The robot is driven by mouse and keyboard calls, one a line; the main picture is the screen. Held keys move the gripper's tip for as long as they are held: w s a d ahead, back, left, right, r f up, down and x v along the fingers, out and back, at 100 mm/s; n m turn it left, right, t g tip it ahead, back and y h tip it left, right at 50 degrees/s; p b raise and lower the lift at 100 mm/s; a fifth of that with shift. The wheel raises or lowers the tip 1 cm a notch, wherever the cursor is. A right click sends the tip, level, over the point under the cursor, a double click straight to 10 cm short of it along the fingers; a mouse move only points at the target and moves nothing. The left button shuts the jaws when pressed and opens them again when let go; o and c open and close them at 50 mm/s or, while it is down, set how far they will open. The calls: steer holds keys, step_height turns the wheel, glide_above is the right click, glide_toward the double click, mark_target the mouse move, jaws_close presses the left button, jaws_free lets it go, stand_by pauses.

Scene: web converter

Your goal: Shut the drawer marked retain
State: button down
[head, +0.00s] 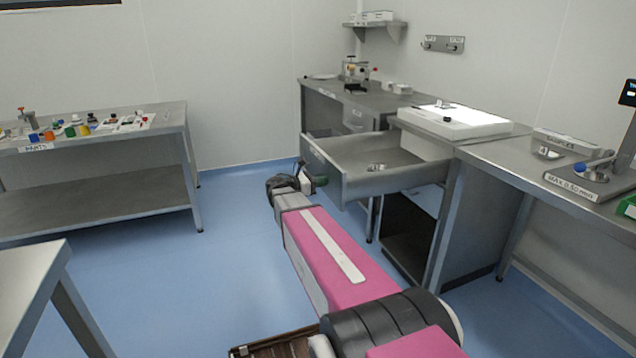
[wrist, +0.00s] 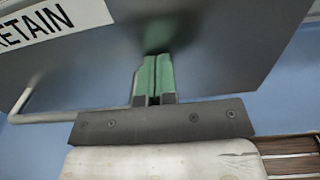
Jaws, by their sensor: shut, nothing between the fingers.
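The drawer (head: 395,181) juts out of the steel bench in the head view, pulled well open. In the wrist view its grey front panel (wrist: 215,45) fills the upper picture, with a white label (wrist: 55,22) reading "RETAIN", partly cut off. A bar handle (wrist: 60,117) shows at the left, below the label. My gripper (wrist: 157,62) is shut and empty. Its green fingers point at the front panel, to the right of the label and handle, apart from the handle. I cannot tell if the tips touch the panel. In the head view, the gripper is partly hidden beside the drawer front.
A small metal item (head: 377,167) lies inside the drawer. A white tray (head: 455,121) sits on the bench above. An open cabinet (head: 408,235) stands below. A side table (head: 100,140) with parts is at the left. Blue floor (head: 190,290) is clear between the tables.

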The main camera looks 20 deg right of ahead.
steer(key=d, duration=1.6)
steer(key=w+d, duration=0.1)
steer(key=d, duration=3.1)
steer(key=shift+w, duration=0.4)
steer(key=shift+d, duration=0.1)
steer(key=a, duration=1.4)
steer(key=shift+s+a, duration=0.35)
steer(key=shift+a, duration=0.05)
steer(key=s+a+f+m+y, duration=0.3)
steer(key=a+f+m, duration=0.15)
steer(key=a, duration=0.55)
steer(key=s+a+f+m+y, duration=0.35)
steer(key=a+f, duration=0.25)
steer(key=a, duration=0.3)
steer(key=s+a+f+m+y, duration=0.2)
steer(key=a+f+m+y, duration=0.15)
steer(key=a+f, duration=0.45)
steer(key=s+a+f+m+y, duration=0.1)
steer(key=s+a+m+y, duration=0.2)
steer(key=a, duration=0.9)
steer(key=s+a+f+m+y, duration=0.2)
steer(key=s+a+m+y, duration=0.2)
steer(key=s+a, duration=0.3)
steer(key=a+y, duration=0.1)
steer(key=a, duration=0.4)
steer(key=shift+s+a+g, duration=0.25)
steer(key=shift+a+g, duration=0.05)
steer(key=shift+d, duration=0.1)
